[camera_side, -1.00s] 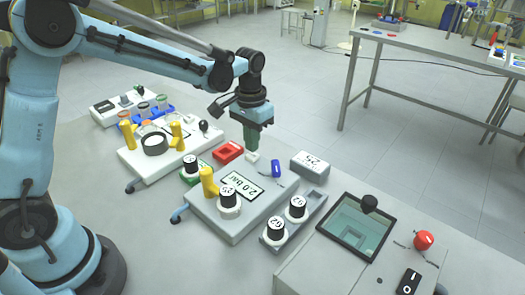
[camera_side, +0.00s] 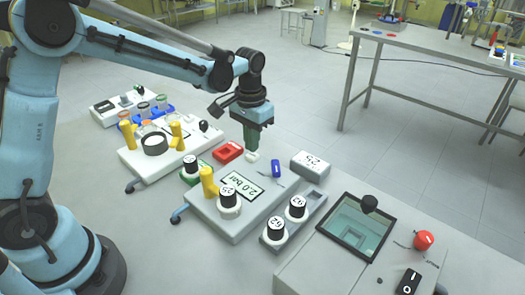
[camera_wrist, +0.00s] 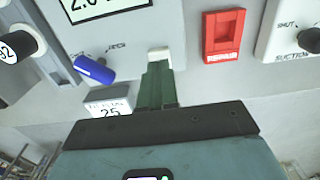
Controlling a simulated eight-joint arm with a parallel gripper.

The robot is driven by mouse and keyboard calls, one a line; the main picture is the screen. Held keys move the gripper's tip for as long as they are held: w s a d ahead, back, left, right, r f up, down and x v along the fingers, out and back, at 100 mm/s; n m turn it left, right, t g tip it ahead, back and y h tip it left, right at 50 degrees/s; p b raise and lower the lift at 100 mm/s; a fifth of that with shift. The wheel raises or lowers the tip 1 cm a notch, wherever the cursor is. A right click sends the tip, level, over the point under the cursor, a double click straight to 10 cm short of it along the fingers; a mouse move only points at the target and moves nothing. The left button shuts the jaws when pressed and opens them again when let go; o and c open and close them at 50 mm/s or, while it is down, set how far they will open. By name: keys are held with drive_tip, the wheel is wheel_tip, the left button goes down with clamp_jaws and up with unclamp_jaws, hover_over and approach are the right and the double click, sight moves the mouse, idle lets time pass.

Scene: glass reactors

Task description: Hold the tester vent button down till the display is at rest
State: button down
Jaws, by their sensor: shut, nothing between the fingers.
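The tester is a grey box (camera_side: 232,222) with a display (camera_side: 243,187) that reads 2.0 bar; the display also shows partly in the wrist view (camera_wrist: 105,8). A small white button (camera_side: 252,156) is at the tester's far edge, and in the wrist view the white button (camera_wrist: 159,55) lies right at my fingertips. My gripper (camera_side: 252,150) is shut and empty, pointing down over the button. The green fingers (camera_wrist: 158,68) seem to meet it; I cannot tell how far it is pressed.
A blue lever (camera_side: 276,168) is close to the right of my fingers. A red block (camera_side: 229,151) lies to the left and a grey labelled block (camera_side: 310,166) to the right.

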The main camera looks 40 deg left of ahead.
sight(252, 155)
drive_tip(key=shift+f, duration=0.15)
drive_tip(key=shift+f, duration=0.9)
drive_tip(key=shift+r, duration=3.55)
